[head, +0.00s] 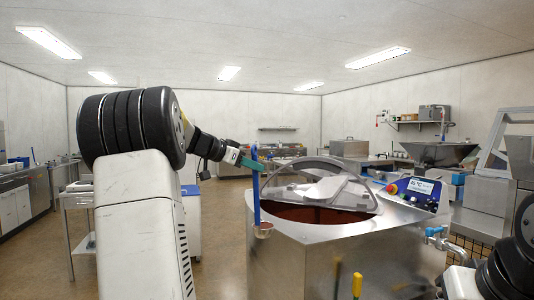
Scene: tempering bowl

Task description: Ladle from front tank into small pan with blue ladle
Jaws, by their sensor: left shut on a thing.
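My left gripper (248,163) is shut on the upper handle of the blue ladle (257,190). The ladle hangs upright, with its small metal bowl (263,230) at the left front rim of the round steel tank (300,262). From this view I cannot tell whether the bowl is over the rim or just outside it. The tank holds dark brown liquid (315,214) under a partly open metal lid. I cannot make out the small pan. My right arm enters at the lower right, but its gripper does not show.
A control panel (418,188) with a display and a red knob stands at the tank's right. A yellow-handled thing (357,286) and a blurred dark one show at the bottom. Steel counters line the walls. Open floor (225,215) lies left of the tank.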

